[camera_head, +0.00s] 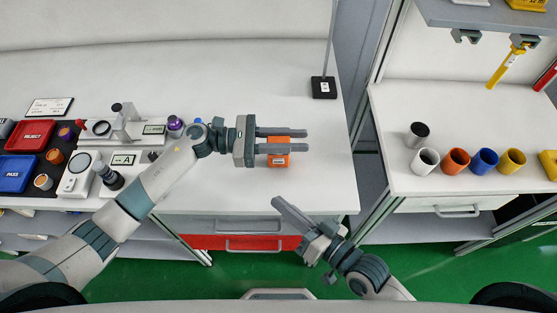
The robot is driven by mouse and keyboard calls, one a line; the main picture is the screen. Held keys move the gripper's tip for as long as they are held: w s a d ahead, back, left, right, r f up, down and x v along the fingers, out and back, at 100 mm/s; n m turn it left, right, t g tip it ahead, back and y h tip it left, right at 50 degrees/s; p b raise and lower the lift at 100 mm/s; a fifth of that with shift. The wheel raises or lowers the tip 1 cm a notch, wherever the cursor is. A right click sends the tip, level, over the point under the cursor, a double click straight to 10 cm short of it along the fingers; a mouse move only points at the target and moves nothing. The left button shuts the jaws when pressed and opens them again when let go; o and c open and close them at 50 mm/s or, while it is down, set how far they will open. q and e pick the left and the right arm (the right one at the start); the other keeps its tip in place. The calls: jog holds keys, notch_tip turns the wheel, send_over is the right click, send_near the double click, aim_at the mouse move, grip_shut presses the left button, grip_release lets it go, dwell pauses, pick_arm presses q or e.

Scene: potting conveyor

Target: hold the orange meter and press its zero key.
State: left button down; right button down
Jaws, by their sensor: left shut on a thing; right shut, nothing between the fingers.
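The orange meter (278,161) is a small orange block near the right part of the white table. My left gripper (280,141) reaches over it from the left and is shut on it, with one finger along its far side and the other across its nearer part. The meter's keys are too small or too covered to make out. My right gripper (278,203) is shut and empty, just in front of the table's front edge, apart from the meter.
A red REJECT tray (30,135), a blue PASS tray (17,174) and instruments stand at the left. A black block with a post (323,88) stands behind the meter. Several cups, one of them orange (455,161), stand on the right table (400,110).

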jog(key=shift+w, duration=3.95)
jog(key=shift+w, duration=0.85)
jog(key=shift+s, duration=0.85)
jog(key=shift+s, duration=2.5)
pick_arm(q)
jog(key=c, duration=1.4)
grip_release()
